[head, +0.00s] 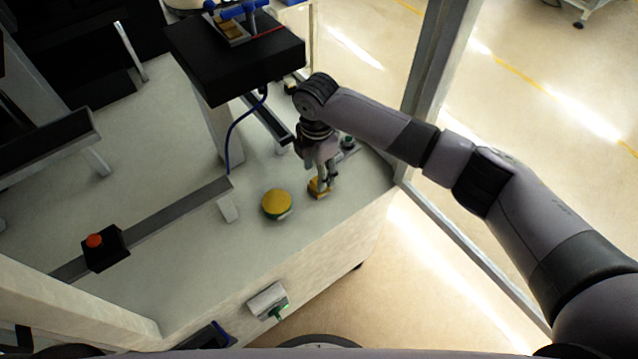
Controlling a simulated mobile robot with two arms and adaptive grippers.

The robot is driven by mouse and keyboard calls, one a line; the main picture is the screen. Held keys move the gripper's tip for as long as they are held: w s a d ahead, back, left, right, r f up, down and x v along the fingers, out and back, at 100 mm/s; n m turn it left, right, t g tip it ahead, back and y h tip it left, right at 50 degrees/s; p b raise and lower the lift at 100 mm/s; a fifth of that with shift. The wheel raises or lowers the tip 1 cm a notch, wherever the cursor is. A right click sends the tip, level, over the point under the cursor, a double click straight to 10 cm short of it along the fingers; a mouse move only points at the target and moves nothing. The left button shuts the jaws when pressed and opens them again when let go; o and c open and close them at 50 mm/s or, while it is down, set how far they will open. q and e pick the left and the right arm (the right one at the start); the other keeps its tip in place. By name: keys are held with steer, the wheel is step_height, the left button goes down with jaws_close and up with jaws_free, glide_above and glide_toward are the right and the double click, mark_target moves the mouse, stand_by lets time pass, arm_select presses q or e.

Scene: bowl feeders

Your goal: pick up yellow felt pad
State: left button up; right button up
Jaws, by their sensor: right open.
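My right gripper (325,183) points down at the front right of the pale worktop, with its fingers open. A small yellow piece (316,188), which looks like the yellow felt pad, lies at its fingertips. The fingers partly hide it, and I cannot tell whether they touch it. A round object with a yellow top and green side (276,203) stands just left of the gripper, apart from it. My left gripper is not in view.
A black raised box (235,55) with a blue cable stands behind. A grey rail (160,222) runs left to a black box with a red button (95,241). A metal post (432,75) rises right of the worktop (170,150). The worktop's front edge is close.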

steer(key=f, duration=0.4)
steer(key=shift+d, duration=0.2)
steer(key=shift+c, duration=0.4)
jaws_close()
